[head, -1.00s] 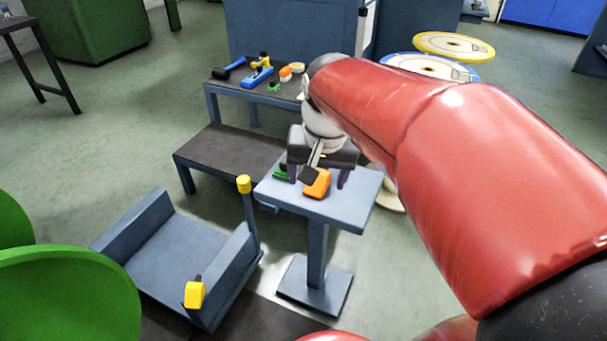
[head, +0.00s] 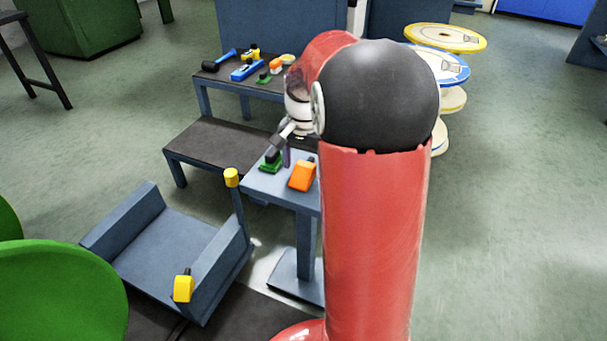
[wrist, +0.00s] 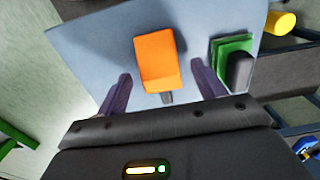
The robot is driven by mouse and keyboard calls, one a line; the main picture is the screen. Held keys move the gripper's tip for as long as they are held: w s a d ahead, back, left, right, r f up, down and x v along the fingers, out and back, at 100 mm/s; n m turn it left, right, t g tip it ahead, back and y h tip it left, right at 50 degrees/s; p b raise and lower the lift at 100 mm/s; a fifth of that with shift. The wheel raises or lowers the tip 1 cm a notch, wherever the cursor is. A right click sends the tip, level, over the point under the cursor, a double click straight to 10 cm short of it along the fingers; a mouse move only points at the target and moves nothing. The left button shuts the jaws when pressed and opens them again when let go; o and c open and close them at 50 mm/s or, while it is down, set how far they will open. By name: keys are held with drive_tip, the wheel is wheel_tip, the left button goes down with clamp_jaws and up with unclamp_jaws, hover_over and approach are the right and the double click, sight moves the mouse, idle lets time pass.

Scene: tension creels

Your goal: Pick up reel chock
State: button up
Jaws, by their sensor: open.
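An orange wedge-shaped block (head: 302,174), which looks like the reel chock, rests on the small blue-grey stand (head: 266,187). In the wrist view the orange block (wrist: 157,60) has a dark tab at its near end. My gripper (wrist: 161,70) is open, with one purple finger to each side of the block in that picture and visible gaps between. I cannot tell the height of the fingers above the stand top. In the head view my arm hides most of the gripper; one purple finger shows behind the block.
A green block with a black part (head: 270,163) sits on the stand close beside the gripper's finger; it also shows in the wrist view (wrist: 233,60). A bench (head: 205,85) behind holds tools. Reels stand at right.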

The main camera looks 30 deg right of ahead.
drive_tip(key=shift+f, duration=0.75)
drive_tip(key=c, duration=1.3)
drive_tip(key=shift+r, duration=0.1)
